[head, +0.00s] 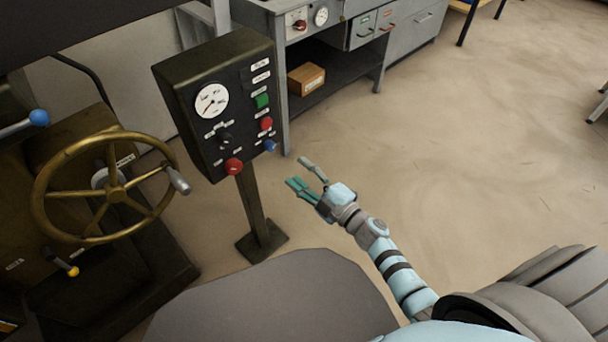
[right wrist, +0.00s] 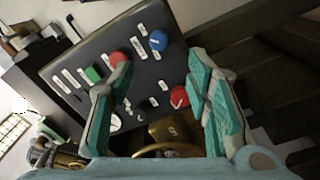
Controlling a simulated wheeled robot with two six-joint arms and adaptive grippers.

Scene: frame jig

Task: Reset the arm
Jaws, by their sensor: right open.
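My right gripper (head: 305,177) is open and empty in the head view, to the right of the control panel's post and apart from it. In the right wrist view its two teal-padded fingers (right wrist: 160,105) are spread, with the control panel (right wrist: 150,75) behind and between them. In the head view the panel (head: 190,95) is a dark box with a white gauge, a green button, red knobs and a blue knob, standing on a post. My right arm (head: 395,270) reaches forward from the lower right. My left gripper is not in view.
A brass handwheel (head: 113,188) on a dark machine stands at the left. A grey workbench (head: 345,30) with drawers is at the back, with a cardboard box (head: 306,79) on its lower shelf. The floor (head: 480,150) to the right is clear.

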